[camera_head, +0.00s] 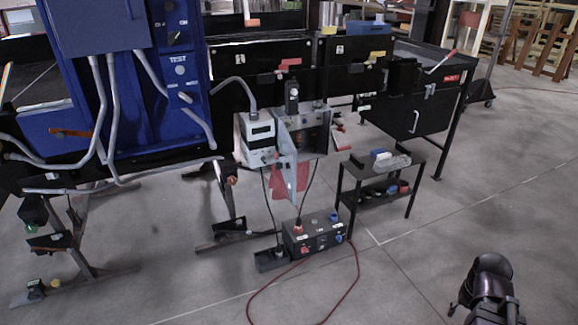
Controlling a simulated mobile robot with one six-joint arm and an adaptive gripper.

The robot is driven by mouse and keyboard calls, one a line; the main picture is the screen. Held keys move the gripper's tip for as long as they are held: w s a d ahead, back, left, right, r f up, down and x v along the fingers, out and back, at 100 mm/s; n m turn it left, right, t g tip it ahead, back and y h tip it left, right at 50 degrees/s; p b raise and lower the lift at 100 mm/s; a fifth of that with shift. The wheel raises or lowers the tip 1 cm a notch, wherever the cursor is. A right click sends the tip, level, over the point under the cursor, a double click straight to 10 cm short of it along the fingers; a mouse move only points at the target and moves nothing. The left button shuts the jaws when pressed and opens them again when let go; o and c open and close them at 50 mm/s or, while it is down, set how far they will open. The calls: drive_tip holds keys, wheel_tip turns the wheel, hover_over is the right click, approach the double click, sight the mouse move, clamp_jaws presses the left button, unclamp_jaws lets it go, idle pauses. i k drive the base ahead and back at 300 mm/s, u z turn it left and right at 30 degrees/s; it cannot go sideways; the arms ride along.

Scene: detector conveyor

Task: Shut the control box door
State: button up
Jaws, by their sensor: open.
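A light grey control box (257,137) with a small display stands at the middle of the view, in front of the black machine. Beside it on the right is a darker grey box section (311,130). A narrow pale upright panel (287,165) stands out between the two and looks like a door standing open; its hinge and exact angle are too small to tell. My arm (490,285) shows only as a dark rounded part at the bottom right, well apart from the box. My gripper's fingers cannot be made out.
A black box with plugs (318,236) sits on the floor below, with a red cable (349,290) looping in front. A small black shelf (378,178) stands to the right. A blue cabinet (130,80) with grey hoses is at left.

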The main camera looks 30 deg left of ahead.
sight(287, 148)
drive_tip(key=u, duration=1.3)
drive_tip(key=i, duration=1.05)
drive_tip(key=z, duration=0.3)
drive_tip(key=k, duration=0.1)
drive_tip(key=z, duration=0.25)
